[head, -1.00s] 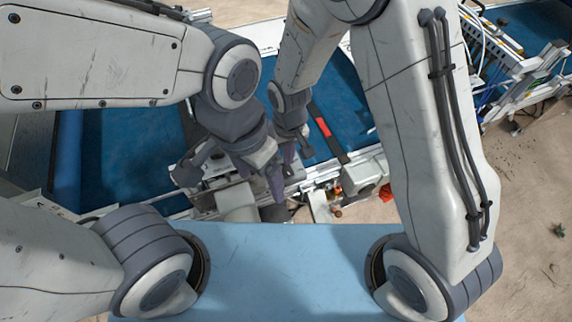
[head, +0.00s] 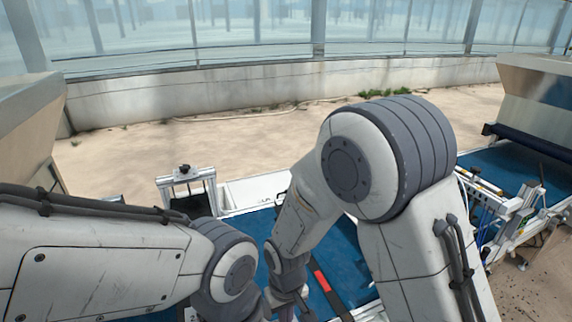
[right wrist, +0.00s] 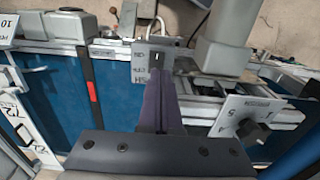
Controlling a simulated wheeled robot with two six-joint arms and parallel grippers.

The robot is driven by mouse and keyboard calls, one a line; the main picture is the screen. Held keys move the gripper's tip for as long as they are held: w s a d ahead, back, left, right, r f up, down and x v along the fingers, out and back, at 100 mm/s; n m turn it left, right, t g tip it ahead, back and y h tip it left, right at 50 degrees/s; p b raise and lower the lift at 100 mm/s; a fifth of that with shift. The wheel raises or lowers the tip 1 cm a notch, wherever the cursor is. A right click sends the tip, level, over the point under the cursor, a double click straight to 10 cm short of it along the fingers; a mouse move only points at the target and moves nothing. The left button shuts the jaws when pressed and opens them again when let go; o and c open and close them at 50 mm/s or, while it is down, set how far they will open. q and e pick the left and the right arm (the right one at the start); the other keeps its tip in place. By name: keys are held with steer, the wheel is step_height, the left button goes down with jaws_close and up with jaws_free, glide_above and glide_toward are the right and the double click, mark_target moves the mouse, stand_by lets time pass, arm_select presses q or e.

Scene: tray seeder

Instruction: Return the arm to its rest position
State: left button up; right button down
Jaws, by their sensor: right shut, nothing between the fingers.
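My right gripper shows in the right wrist view (right wrist: 160,95) with its two long purple fingers together and nothing between them. The fingers point at the metal frame of the seeder and overlap a small grey marked plate (right wrist: 155,62) in the picture; I cannot tell how far apart they are. In the head view my right arm bends down from its large elbow to a wrist near the bottom edge, where the gripper is mostly cut off. My left arm comes in from the left, and its gripper is below the frame.
A blue belt (head: 340,255) with a black and red bar (head: 322,283) lies under my right arm. A white side frame (head: 495,215) stands at right. A knob (right wrist: 250,130) sits on a scale plate. Sandy floor (head: 230,140) and a low wall (head: 200,95) lie beyond.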

steer(key=s+d+r+n+b, duration=0.1)
steer(key=s+d+b, duration=0.1)
steer(key=s+b, duration=0.3)
steer(key=s+d+r+n+y+b, duration=0.1)
steer(key=s+d+r+b, duration=0.1)
steer(key=s+b, duration=0.4)
steer(key=s+d, duration=0.1)
steer(key=s, duration=0.3)
